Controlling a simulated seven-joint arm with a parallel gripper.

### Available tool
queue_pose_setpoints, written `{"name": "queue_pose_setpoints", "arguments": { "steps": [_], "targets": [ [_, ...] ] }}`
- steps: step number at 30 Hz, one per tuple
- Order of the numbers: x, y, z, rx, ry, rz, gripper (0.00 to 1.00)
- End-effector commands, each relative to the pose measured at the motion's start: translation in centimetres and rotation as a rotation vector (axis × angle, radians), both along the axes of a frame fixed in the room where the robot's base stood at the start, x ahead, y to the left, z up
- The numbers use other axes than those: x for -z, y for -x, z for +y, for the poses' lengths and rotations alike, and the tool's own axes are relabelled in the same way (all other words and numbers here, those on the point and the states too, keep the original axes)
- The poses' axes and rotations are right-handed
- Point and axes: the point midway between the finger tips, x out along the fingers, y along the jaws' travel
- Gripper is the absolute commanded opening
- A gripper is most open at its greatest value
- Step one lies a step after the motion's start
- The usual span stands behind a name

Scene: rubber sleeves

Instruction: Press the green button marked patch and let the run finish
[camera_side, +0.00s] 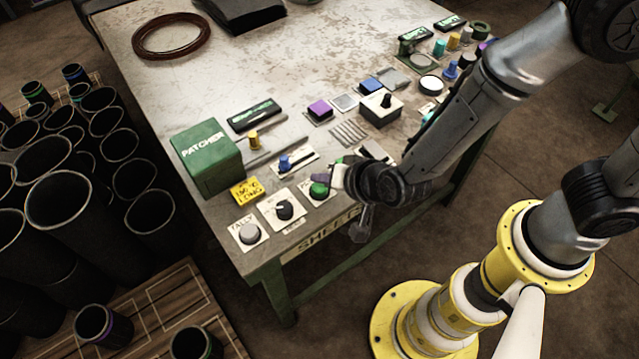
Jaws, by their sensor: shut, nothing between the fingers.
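The green button (319,190) sits on a white plate at the front edge of the worn bench, right of a black knob (285,209). The plate's lettering is partly hidden by my arm. My gripper (336,177) is shut and empty. Its tip is right beside the green button, at its upper right in the picture. I cannot tell whether it touches the button or whether the button is pressed down. The green box marked PATCHER (207,157) stands behind, to the left.
A grey button marked TALLY (249,233), a yellow sign (245,191) and a blue-handled slider (287,162) are close by. Black sleeves (60,210) crowd the left. The back left bench top has free room around a brown ring (171,36).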

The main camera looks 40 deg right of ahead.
Motion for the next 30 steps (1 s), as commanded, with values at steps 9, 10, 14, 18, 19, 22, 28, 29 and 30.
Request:
{"name": "queue_pose_setpoints", "arguments": {
  "steps": [9,10,14,18,19,22,28,29,30],
  "targets": [
    [0.00,0.00,0.00,0.000,0.000,0.000,0.00],
    [0.00,0.00,0.00,0.000,0.000,0.000,0.00],
    [0.23,0.01,-0.02,0.000,0.001,0.001,0.00],
    [0.71,0.01,-0.02,-0.001,0.001,0.001,0.00],
    [0.79,0.01,-0.02,-0.001,0.001,0.001,0.00],
    [0.89,0.00,-0.01,0.000,0.000,0.000,0.00],
    [0.86,-0.02,-0.01,0.000,0.000,0.000,0.00],
    [0.87,-0.01,-0.01,0.000,0.000,0.000,0.00],
    [0.87,-0.01,-0.01,0.000,0.000,0.000,0.00]
  ]
}}
